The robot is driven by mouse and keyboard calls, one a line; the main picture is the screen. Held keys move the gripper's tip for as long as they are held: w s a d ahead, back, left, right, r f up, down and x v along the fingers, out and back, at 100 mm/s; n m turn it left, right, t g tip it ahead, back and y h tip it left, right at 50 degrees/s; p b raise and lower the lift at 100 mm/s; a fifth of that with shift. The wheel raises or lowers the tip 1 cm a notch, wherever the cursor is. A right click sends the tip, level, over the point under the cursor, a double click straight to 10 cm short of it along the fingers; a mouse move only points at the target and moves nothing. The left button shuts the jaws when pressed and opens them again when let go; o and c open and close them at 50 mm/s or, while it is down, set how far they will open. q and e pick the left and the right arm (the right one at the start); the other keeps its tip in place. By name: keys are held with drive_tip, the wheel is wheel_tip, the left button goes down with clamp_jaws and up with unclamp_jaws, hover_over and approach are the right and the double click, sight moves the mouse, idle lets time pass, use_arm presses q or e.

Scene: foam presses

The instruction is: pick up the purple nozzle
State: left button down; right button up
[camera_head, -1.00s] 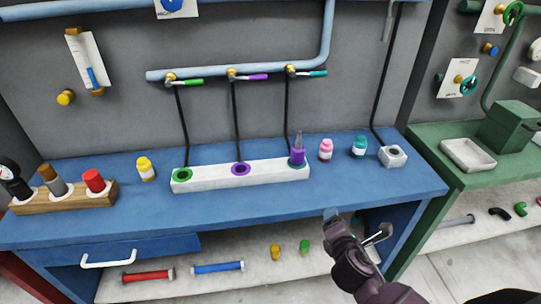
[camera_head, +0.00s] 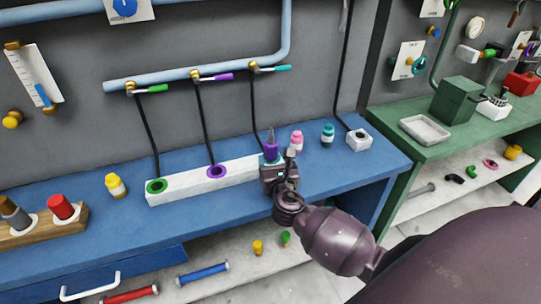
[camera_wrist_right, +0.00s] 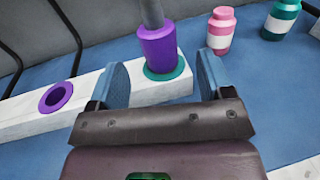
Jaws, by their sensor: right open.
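The purple nozzle (camera_head: 271,150) stands upright in the teal-ringed socket at the right end of the white block (camera_head: 182,190). The right wrist view shows the nozzle (camera_wrist_right: 158,48) with its grey tip running up out of frame. My right gripper (camera_head: 279,165) is at the front of that socket. In the wrist view its blue-padded fingers (camera_wrist_right: 160,82) are open, one on each side in the picture, with the nozzle ahead between them and apart from both. The left gripper is not in view.
Pink (camera_head: 297,141) and teal (camera_head: 328,133) bottles stand just right of the nozzle. The block's purple-ringed (camera_head: 216,171) and green-ringed (camera_head: 156,186) sockets are empty. Black hoses hang behind the block. A yellow bottle (camera_head: 115,185) stands left on the blue bench.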

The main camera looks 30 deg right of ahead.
sight(272, 152)
drive_tip(key=shift+x, duration=3.05)
drive_tip(key=shift+a+r, duration=0.1)
drive_tip(key=shift+r, duration=0.1)
drive_tip(key=shift+c, duration=0.5)
